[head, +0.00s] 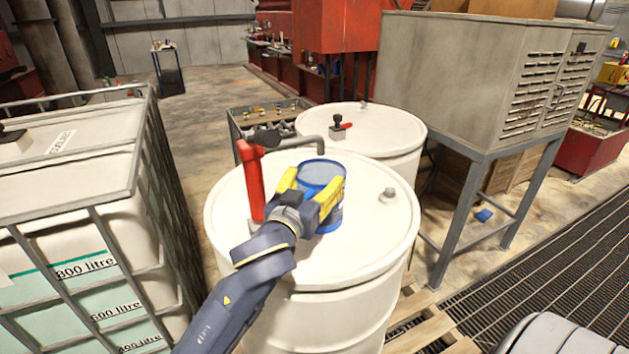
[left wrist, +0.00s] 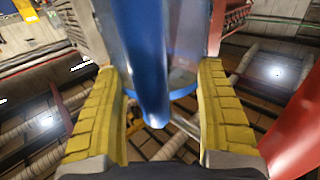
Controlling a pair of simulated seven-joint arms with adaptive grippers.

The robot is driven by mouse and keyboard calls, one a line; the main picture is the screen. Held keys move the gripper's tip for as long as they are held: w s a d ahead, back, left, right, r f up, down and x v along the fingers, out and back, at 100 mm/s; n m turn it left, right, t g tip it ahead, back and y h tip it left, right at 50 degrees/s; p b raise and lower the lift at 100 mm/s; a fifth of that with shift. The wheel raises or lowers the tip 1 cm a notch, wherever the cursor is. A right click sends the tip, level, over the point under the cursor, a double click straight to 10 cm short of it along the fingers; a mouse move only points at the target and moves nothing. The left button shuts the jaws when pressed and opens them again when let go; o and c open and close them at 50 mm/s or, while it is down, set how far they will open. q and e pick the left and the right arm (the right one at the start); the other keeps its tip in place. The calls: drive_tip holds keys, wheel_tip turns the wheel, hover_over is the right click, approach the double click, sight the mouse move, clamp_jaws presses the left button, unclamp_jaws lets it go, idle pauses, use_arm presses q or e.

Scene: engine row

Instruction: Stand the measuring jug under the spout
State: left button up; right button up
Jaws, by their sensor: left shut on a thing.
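The measuring jug (head: 322,172) is clear blue and looks upright above the lid of the front white drum (head: 235,215). My left gripper (head: 308,194) is shut on the jug, with a yellow finger on either side. The left wrist view shows the jug's blue handle (left wrist: 148,70) between the fingers (left wrist: 163,105). The grey spout (head: 305,141) comes from the red pump (head: 252,185) on the drum and bends down just behind the jug's rim. I cannot tell whether the jug's base touches the lid. My right gripper is not in view.
A caged white tank (head: 75,180) stands close on the left. A second white drum (head: 385,130) with a small red-handled tap (head: 341,126) stands behind. The drum lid's right side is clear except for a small cap (head: 390,193).

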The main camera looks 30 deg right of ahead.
use_arm(q)
drive_tip(key=shift+f, duration=0.15)
drive_tip(key=o, duration=1.6)
drive_tip(key=v, duration=1.2)
